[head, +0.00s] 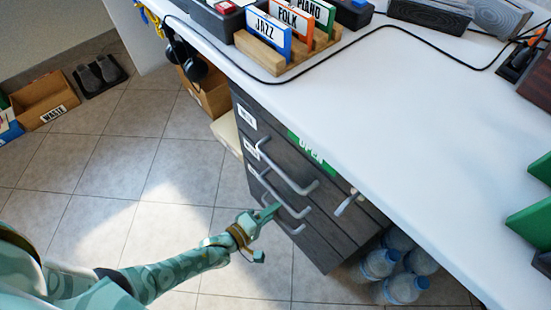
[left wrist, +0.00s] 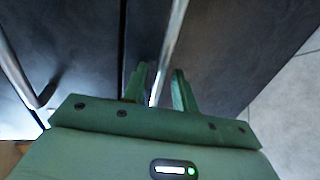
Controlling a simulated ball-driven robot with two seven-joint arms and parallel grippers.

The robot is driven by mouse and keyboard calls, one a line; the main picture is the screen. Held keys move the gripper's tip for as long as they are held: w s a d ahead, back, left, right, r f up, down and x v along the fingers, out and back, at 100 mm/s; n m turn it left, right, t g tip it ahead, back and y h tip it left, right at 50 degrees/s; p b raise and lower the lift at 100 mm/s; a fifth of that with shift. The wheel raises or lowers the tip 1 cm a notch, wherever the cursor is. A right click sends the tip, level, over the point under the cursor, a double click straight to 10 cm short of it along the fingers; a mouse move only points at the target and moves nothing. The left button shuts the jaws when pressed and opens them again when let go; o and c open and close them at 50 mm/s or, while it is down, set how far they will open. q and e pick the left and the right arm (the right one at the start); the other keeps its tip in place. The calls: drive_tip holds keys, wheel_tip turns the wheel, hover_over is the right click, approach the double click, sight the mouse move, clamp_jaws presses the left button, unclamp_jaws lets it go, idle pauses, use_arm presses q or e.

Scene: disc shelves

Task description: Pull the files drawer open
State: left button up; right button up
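A dark grey drawer cabinet (head: 318,232) stands under the white counter, its drawers shut. It has an upper bar handle (head: 287,176) and a lower bar handle (head: 276,195). White labels (head: 247,116) sit at the drawers' left ends; they are too small to read, so I cannot tell which names files. My left gripper (head: 267,231) is at the lower handles, with its fingers apart. In the left wrist view, a metal handle bar (left wrist: 172,50) runs between the fingers (left wrist: 162,88), with a gap at the right finger. My right gripper is not in view.
A green OPEN sign (head: 311,149) and a pale handle (head: 346,203) are on the cabinet's right part. Water bottles (head: 381,263) stand beneath the counter at right. The counter (head: 400,110) holds a wooden record rack (head: 270,58).

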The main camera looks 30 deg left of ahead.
use_arm(q)
drive_tip(key=shift+w+d, duration=0.15)
drive_tip(key=shift+w, duration=0.25)
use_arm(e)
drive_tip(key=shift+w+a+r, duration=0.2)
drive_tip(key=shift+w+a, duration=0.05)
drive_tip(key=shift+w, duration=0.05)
use_arm(q)
clamp_jaws()
drive_tip(key=shift+s, duration=0.1)
